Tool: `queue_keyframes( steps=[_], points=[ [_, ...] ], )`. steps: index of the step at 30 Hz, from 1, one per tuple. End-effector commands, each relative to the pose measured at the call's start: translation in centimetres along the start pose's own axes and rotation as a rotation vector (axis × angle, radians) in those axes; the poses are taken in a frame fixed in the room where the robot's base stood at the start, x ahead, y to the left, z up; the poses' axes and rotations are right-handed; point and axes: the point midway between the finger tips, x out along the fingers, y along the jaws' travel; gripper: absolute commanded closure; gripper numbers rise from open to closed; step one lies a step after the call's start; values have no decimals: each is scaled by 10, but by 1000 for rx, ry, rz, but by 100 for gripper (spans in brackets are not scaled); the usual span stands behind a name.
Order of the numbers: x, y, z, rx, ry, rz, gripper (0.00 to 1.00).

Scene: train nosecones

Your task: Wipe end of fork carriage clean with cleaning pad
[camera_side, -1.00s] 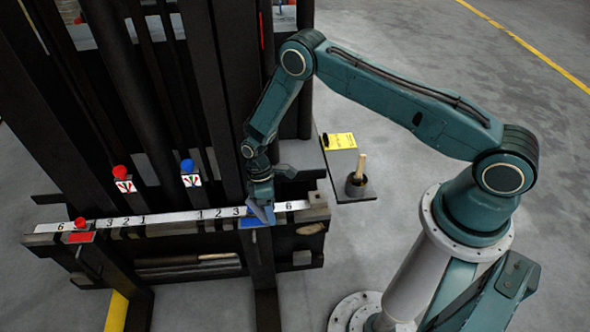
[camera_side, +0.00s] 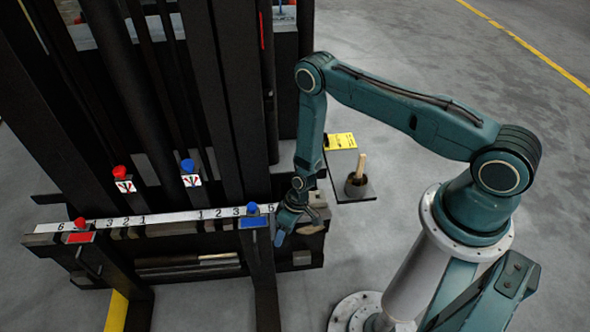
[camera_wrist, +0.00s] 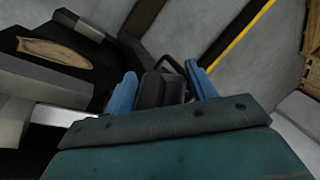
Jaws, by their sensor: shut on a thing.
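The fork carriage (camera_side: 170,228) is the dark horizontal bar with a white numbered strip across the forklift front. My gripper (camera_side: 281,234) points downward in front of its right end, which it partly covers. In the wrist view, the blue fingers of my gripper (camera_wrist: 161,92) are shut on a dark grey block, the cleaning pad (camera_wrist: 160,91). In the side view the pad is hard to make out. A tan, rough-edged patch (camera_wrist: 55,52) shows on a dark surface at the left of the wrist view, apart from the pad. I cannot tell whether the pad touches the carriage.
Right of the carriage, a small shelf holds a dark pot with a wooden-handled tool (camera_side: 357,180) and a yellow label (camera_side: 340,141). The blue-marked fork (camera_side: 253,222) with its blue knob is close left of my gripper. A red-marked fork (camera_side: 80,237) stands farther left.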

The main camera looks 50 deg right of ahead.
Motion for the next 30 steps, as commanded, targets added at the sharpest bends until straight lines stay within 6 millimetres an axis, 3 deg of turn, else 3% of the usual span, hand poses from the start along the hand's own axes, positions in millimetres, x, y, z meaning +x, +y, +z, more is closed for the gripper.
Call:
queue_keyframes(
  steps=[30],
  points=[
    [75,12,30,569,440,120,80]
  ],
)
